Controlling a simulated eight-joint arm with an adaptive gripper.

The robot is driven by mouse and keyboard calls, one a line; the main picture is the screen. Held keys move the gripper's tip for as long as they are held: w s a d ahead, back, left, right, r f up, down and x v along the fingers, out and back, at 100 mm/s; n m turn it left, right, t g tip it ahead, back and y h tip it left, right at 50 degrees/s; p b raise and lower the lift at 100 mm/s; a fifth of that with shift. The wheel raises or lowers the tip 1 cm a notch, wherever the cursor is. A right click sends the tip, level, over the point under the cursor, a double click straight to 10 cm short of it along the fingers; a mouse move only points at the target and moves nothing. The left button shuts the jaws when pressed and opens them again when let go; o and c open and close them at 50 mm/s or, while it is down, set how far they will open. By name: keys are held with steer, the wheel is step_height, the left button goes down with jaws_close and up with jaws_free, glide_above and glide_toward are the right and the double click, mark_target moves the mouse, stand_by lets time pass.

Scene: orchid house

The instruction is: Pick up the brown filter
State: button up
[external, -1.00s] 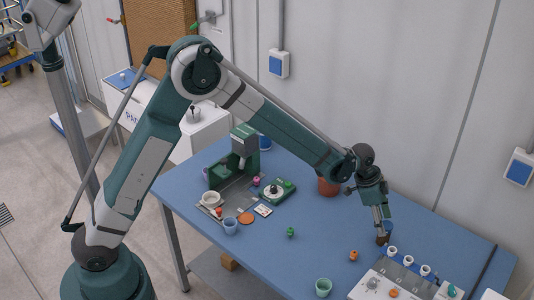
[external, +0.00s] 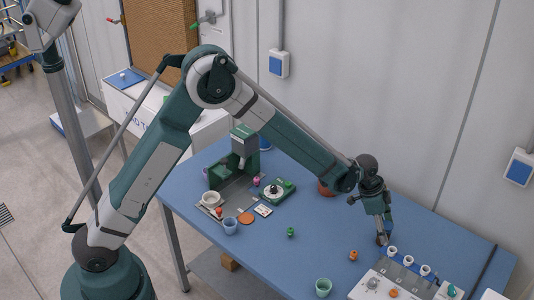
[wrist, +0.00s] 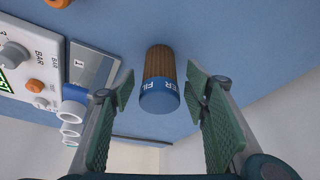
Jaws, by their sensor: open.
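The brown filter (wrist: 160,62) is a ribbed brown cylinder with a blue lettered band and a blue end. In the wrist view its blue end faces me, and it shows between my two green-padded fingers. My gripper (wrist: 160,90) is open, with a finger on each side of the filter and visible gaps to it. In the external view my gripper (external: 383,236) points down at the right part of the blue table, and it largely hides the filter. I cannot tell how far the fingers reach along the filter.
A white panel (external: 372,288) with knobs and a row of white cylinders (external: 409,260) stand close by on the right. The wall (external: 420,120) rises behind the table.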

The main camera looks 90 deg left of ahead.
steer(key=shift+w+f, duration=0.2)
steer(key=shift+f, duration=0.35)
steer(key=shift+d, duration=0.1)
steer(key=c, duration=1)
